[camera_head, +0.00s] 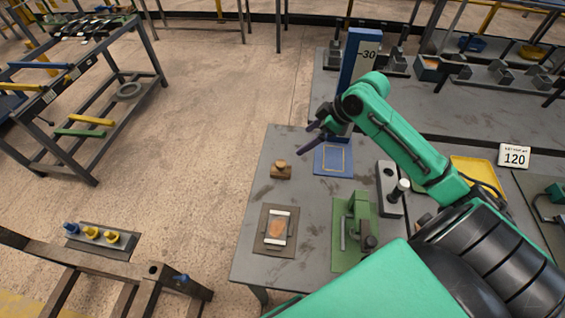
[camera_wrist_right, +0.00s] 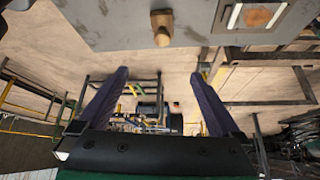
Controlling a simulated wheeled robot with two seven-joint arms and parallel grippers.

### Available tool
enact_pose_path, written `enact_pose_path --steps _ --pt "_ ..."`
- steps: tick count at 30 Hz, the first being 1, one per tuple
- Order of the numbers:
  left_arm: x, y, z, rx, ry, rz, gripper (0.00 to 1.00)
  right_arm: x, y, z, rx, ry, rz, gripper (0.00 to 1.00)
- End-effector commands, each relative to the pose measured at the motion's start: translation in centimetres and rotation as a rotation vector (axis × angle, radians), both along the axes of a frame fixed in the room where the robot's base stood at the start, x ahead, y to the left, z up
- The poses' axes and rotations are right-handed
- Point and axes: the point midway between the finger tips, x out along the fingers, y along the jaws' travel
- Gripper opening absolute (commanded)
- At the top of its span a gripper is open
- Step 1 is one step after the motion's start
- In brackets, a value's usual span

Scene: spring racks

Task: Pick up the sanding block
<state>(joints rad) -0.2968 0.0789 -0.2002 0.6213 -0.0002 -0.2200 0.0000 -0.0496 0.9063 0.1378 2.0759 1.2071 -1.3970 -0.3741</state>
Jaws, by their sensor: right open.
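The sanding block (camera_head: 281,170), a small brown wooden block with a rounded knob on top, sits near the left edge of the grey workbench (camera_head: 256,192). It also shows at the top of the right wrist view (camera_wrist_right: 161,26). My right gripper (camera_head: 309,136) is open and empty, its two dark purple fingers spread. It is up and to the right of the block in the head view, apart from it. In the right wrist view the fingers (camera_wrist_right: 158,73) point past the bench edge, with the block above and between them. My left gripper is not in view.
A tray with a clamped plate bearing an orange patch (camera_head: 277,229) lies below the block. A green mat with a clamp fixture (camera_head: 355,230) is right of it. A blue mat (camera_head: 333,160) and blue post (camera_head: 352,75) stand behind. Bench around the block is clear.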

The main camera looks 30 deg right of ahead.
Motion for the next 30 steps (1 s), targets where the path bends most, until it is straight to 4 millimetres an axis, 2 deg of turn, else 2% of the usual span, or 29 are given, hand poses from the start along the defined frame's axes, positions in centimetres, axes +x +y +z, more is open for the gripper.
enact_pose_path --steps 1,4,10,14,21,26,30 --pt "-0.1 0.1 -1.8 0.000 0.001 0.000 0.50 0.0 0.0 -1.8 0.000 0.000 0.000 1.00" --pt "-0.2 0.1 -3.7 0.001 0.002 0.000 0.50 0.0 0.0 -3.7 0.000 0.000 0.000 1.00" --pt "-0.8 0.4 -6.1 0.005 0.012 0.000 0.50 0.0 0.1 -6.1 0.000 0.000 0.000 1.00" --pt "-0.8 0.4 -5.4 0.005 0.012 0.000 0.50 0.6 0.6 -6.9 0.004 0.000 -0.001 1.00" --pt "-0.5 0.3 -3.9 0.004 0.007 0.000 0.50 3.0 3.0 -11.8 0.004 0.001 0.000 1.00" --pt "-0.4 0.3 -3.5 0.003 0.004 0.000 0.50 3.9 3.7 -13.7 0.002 0.001 -0.001 1.00" --pt "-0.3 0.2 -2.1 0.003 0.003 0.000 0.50 4.9 5.0 -15.5 0.004 0.002 0.000 1.00"
